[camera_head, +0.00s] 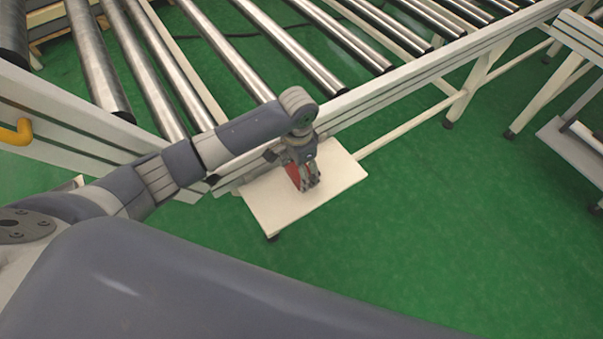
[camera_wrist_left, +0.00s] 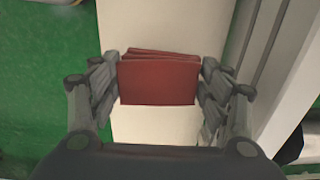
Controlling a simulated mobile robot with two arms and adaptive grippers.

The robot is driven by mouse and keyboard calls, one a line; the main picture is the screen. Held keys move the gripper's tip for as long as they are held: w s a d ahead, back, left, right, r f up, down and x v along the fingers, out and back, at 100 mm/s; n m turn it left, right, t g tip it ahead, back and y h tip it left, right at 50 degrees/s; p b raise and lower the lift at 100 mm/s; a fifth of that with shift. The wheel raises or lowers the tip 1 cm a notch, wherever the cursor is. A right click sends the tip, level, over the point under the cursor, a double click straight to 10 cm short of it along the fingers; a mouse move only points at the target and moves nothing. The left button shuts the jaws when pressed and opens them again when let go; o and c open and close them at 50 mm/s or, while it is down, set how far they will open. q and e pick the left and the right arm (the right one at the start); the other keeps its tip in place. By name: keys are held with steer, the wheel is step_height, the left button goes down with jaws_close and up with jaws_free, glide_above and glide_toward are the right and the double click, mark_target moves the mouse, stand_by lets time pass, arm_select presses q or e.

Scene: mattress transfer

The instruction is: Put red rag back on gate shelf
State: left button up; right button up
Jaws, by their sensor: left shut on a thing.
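A folded red rag (camera_wrist_left: 158,82) is between the fingers of my left gripper (camera_wrist_left: 158,95) in the left wrist view. The gripper is shut on it from both sides. In the head view my left gripper (camera_head: 311,183) points down over the white gate shelf (camera_head: 340,172), and a strip of the red rag (camera_head: 293,174) shows beside the fingers. The shelf also shows under the rag in the left wrist view (camera_wrist_left: 150,125). I cannot tell whether the rag touches the shelf surface. My right gripper is not in view.
A roller conveyor (camera_head: 290,45) with a pale side rail (camera_head: 420,70) runs behind the shelf. A yellow handle (camera_head: 16,132) is at the left edge. A pale frame (camera_head: 575,135) stands at the right. The green floor (camera_head: 440,230) in front is clear.

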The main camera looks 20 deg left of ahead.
arm_select(q)
steer(key=shift+w+d, duration=0.25)
steer(key=shift+w, duration=0.35)
step_height(320, 180, down, 3)
steer(key=shift+r, duration=0.1)
steer(key=shift+f, duration=0.4)
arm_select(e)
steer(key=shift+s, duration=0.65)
arm_select(q)
steer(key=shift+s+f, duration=0.1)
steer(key=o, duration=0.9)
steer(key=shift+o, duration=0.2)
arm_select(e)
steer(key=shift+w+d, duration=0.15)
